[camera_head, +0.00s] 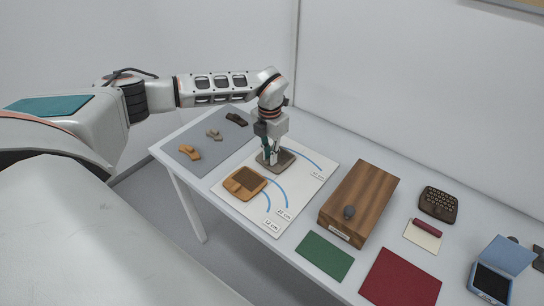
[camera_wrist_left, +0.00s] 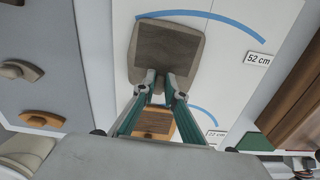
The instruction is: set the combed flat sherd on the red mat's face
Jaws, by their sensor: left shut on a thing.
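A grey-brown flat sherd (camera_head: 278,160) with a darker square panel lies at the white sheet's far part. It also shows in the left wrist view (camera_wrist_left: 168,52). My left gripper (camera_head: 270,160) points down with its fingers shut on this sherd's near edge. An orange-tan flat sherd (camera_head: 243,184) with a dark panel lies nearer on the sheet, apart from the fingers; it shows partly behind them in the left wrist view (camera_wrist_left: 153,122). Whether either panel is combed is too small to tell. The red mat (camera_head: 402,278) lies bare at the front. My right gripper is out of view.
The white sheet (camera_head: 262,220) has blue arcs and labels. A grey mat (camera_head: 183,160) holds curved sherds. A wooden box (camera_head: 365,195) with a dark knob stands between sheet and red mat. A green mat (camera_head: 325,255), dark tablet (camera_head: 438,204), red roll (camera_head: 427,228) and blue case (camera_head: 492,283) lie nearby.

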